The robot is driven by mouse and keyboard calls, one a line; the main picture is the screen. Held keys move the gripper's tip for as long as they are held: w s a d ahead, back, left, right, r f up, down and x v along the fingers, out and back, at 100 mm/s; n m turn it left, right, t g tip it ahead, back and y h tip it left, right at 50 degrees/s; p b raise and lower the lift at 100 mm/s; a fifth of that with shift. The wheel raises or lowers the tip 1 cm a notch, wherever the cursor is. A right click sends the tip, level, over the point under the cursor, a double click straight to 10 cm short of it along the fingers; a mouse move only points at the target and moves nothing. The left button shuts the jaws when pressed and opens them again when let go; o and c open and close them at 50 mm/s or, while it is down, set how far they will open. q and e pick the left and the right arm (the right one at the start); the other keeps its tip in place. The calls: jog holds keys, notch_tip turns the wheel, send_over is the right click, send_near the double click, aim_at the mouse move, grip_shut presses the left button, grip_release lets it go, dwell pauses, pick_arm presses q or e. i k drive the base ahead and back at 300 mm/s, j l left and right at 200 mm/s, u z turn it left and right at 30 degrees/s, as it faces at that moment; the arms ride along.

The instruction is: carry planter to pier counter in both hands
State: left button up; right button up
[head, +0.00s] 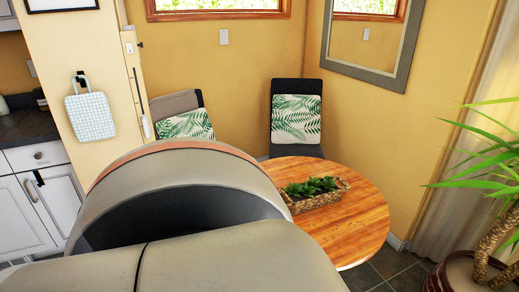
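The planter (315,195) is a low, long woven basket with short green plants in it. It stands upright on a round wooden table (352,228) right of the middle of the head view. Neither of my grippers shows, and nothing visible touches the planter. A dark counter top (27,127) over white cabinets shows at the left edge; I cannot tell whether it is the pier counter.
A large pale grey rounded shape hides the lower left and middle. Two chairs with leaf-print cushions (296,119) (186,125) stand behind the table. A potted palm (488,235) stands at the right. Dark tiled floor (395,268) shows between palm and table.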

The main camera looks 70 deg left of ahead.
aim_at(37, 127)
jog(key=u, duration=1.9)
